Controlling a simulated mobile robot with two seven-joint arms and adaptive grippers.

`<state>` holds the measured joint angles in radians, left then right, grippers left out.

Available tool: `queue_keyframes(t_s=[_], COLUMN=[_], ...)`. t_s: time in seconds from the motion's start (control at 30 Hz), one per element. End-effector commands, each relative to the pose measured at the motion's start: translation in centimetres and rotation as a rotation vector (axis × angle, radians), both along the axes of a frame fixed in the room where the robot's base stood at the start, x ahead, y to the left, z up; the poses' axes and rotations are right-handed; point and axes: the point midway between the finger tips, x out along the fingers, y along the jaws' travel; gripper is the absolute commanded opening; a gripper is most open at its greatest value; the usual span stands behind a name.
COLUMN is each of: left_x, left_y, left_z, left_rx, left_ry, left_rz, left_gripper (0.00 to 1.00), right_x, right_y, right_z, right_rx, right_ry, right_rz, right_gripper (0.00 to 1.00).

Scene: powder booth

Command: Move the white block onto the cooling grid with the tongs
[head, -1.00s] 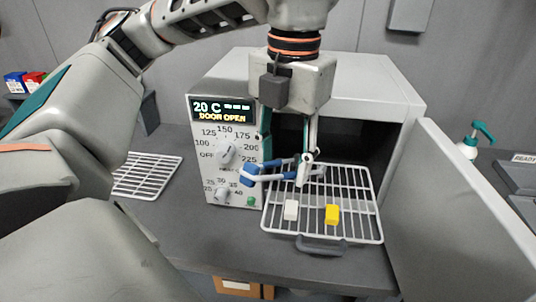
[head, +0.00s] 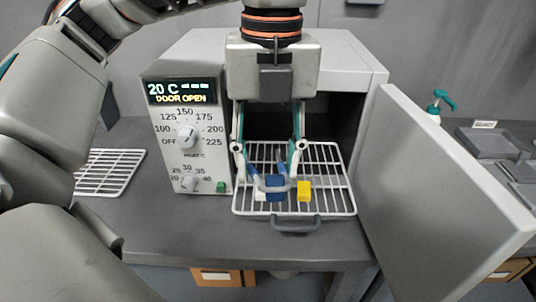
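My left gripper (head: 271,178) hangs in front of the open oven, above the pulled-out rack, with its fingers around the blue-and-grey tongs (head: 275,188). My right gripper is not in view.
A yellow block (head: 304,191) stands on the oven rack (head: 335,190), close right of the tongs. The oven (head: 335,60) shows 20 C and DOOR OPEN. Its open door (head: 440,180) walls off the right side. Bench between grid and oven is clear.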

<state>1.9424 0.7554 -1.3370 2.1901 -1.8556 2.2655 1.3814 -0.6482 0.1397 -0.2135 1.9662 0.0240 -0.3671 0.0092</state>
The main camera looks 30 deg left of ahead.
Motion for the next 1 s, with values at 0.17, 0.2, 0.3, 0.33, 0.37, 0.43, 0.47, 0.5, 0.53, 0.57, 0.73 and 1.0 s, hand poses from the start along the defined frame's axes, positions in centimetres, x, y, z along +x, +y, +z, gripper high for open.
queue_keyframes(t_s=[0.17,0.2,0.3,0.33,0.37,0.43,0.47,0.5,0.53,0.57,0.73,1.0], left_x=[0.2,0.2,0.3,0.4,0.4,0.5,0.5,0.5,0.6,0.6,0.6,0.5], left_y=[0.2,0.2,0.3,0.4,0.4,0.5,0.5,0.6,0.6,0.6,0.5,0.5], left_z=[-1.6,-1.9,-2.6,-2.8,-3.0,-3.5,-3.7,-4.0,-4.2,-4.5,-4.1,-4.1], left_rx=[0.0,0.0,0.0,0.0,0.0,0.0,0.0,0.0,-0.001,0.0,0.0,0.0], left_ry=[0.004,0.004,0.004,0.004,0.004,0.003,0.003,0.003,0.004,0.003,0.001,0.001], left_rz=[0.004,0.005,0.007,0.008,0.009,0.01,0.011,0.012,0.012,0.011,0.011,0.01], left_gripper=[0.39,0.39,0.39,0.39,0.39,0.39,0.39,0.39,0.39,0.39,0.39,0.39], right_x=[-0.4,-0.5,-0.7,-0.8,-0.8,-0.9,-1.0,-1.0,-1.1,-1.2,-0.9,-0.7], right_y=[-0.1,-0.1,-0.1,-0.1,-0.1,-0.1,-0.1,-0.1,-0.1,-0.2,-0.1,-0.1], right_z=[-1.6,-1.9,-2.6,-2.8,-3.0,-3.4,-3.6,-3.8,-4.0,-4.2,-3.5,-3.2], right_rx=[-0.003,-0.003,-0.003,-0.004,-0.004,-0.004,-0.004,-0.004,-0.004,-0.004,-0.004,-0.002], right_ry=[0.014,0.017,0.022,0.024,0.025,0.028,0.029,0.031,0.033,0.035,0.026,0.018], right_rz=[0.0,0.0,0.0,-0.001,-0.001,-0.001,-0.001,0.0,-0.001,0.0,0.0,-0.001], right_gripper=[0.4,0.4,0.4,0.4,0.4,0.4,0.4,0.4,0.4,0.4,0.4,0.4])
